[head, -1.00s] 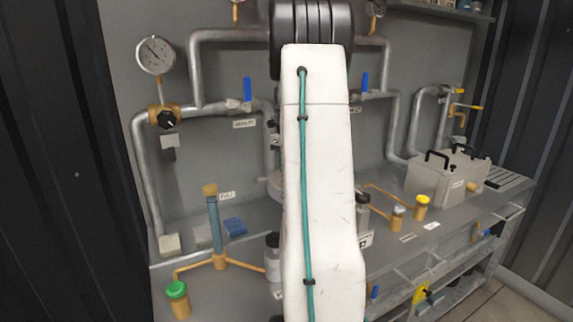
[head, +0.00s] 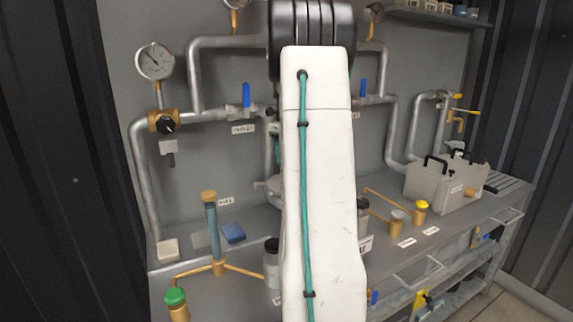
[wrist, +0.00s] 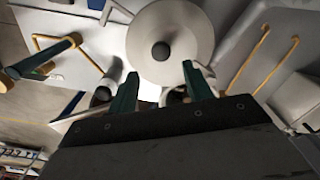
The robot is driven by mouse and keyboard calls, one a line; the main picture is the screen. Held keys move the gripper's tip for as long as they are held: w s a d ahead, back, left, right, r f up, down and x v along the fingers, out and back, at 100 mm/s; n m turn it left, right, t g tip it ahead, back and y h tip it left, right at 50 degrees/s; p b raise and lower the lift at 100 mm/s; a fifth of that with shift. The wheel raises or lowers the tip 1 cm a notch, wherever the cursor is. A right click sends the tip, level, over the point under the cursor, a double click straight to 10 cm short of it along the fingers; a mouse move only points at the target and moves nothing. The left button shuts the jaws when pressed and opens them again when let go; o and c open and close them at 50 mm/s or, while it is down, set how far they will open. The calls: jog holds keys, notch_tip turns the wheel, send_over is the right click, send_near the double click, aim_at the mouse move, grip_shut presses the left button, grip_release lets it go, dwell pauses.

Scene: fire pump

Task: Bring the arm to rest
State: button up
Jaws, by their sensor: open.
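My arm stands upright in the middle of the head view, its white link with a green cable hiding the centre of the bench. My gripper is hidden behind it there. In the wrist view my gripper (wrist: 158,88) shows two dark green fingers set apart, with nothing held between them. Beyond the fingertips is a pale round disc (wrist: 195,35) with a dark knob at its middle. I cannot tell how far the fingers are from it.
A grey bench (head: 240,300) carries a blue-grey tube (head: 214,237) on an orange base, a green-capped post (head: 176,303) and a grey caddy (head: 440,185). A pressure gauge (head: 154,61) and pipes (head: 146,200) line the wall behind. Dark ribbed walls stand on both sides.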

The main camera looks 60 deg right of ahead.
jog(key=shift+r, duration=1)
